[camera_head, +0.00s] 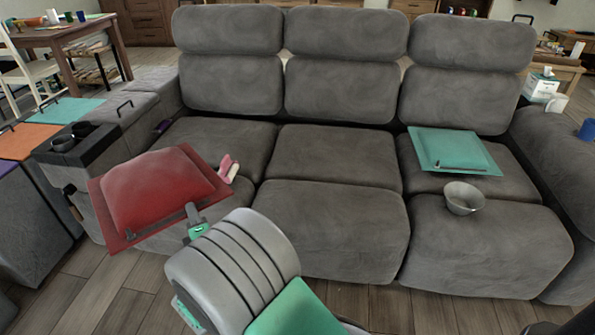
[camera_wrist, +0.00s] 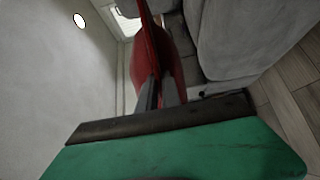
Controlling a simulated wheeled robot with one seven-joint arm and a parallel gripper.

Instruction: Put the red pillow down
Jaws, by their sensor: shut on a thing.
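The red pillow (camera_head: 155,190) is held up in front of the left seat of the grey sofa (camera_head: 340,160) and covers part of that seat in the head view. My gripper (camera_head: 190,212) is shut on the pillow's lower right edge. In the wrist view the pillow (camera_wrist: 150,45) stands edge-on between the dark fingers of my gripper (camera_wrist: 160,92). I cannot tell whether the pillow touches the sofa. A small pink and white object (camera_head: 228,168) lies just right of the pillow.
A teal pillow (camera_head: 455,150) and a grey bowl (camera_head: 463,198) are on the right seat. The middle seat (camera_head: 335,215) is clear. A dark cup holder (camera_head: 75,147) is on the left armrest. Wooden floor (camera_head: 385,308) lies in front.

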